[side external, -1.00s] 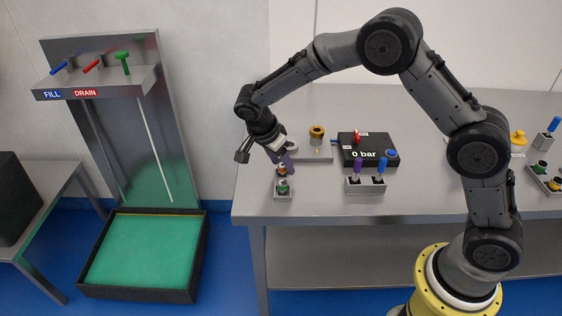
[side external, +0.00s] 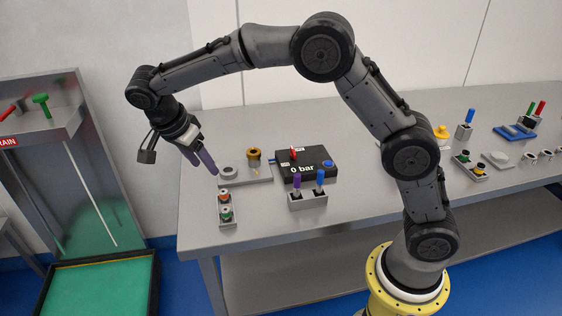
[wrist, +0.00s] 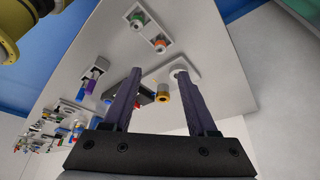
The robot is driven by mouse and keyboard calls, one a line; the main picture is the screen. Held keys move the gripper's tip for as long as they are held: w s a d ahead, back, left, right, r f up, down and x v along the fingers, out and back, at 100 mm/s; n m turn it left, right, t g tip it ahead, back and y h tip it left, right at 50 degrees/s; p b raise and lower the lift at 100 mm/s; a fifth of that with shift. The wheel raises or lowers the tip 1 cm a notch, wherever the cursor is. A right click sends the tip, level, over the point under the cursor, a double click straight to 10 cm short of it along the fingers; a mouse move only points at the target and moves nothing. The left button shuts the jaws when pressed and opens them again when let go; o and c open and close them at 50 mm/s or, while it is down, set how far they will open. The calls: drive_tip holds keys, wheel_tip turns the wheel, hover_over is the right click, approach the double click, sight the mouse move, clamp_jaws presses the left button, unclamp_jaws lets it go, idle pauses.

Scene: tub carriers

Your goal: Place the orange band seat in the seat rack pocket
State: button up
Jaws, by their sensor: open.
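The orange band seat (side external: 224,196) sits in one pocket of the small grey seat rack (side external: 234,216) near the left end of the bench. A green-banded seat (side external: 226,214) is in the pocket nearer the front edge. In the wrist view the orange band seat (wrist: 159,44) and the green-banded seat (wrist: 137,21) show beyond my fingers, both in the rack. My gripper (side external: 205,160) is open and empty, above and behind the rack, apart from both seats. In the wrist view nothing is between my fingers (wrist: 158,82).
A black box (side external: 308,168) reading 0 bar and a holder (side external: 308,202) with purple and blue pegs stand to the right. Front bench space is clear.

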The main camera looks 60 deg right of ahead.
drive_tip(key=s+d+r+n+t+y, duration=0.1)
drive_tip(key=s+d+r+n, duration=0.2)
drive_tip(key=s+r+n, duration=0.35)
drive_tip(key=s+d+r+n+t+y, duration=0.2)
drive_tip(key=s+d+r+n, duration=0.15)
drive_tip(key=s, duration=0.55)
drive_tip(key=s+d+f+n+t+y, duration=0.1)
drive_tip(key=s+f+n, duration=0.3)
drive_tip(key=s+n, duration=0.4)
drive_tip(key=shift+s+d+t, duration=0.15)
drive_tip(key=shift+s+t, duration=0.65)
drive_tip(key=shift+s, duration=2.65)
drive_tip(key=shift+f, duration=0.1)
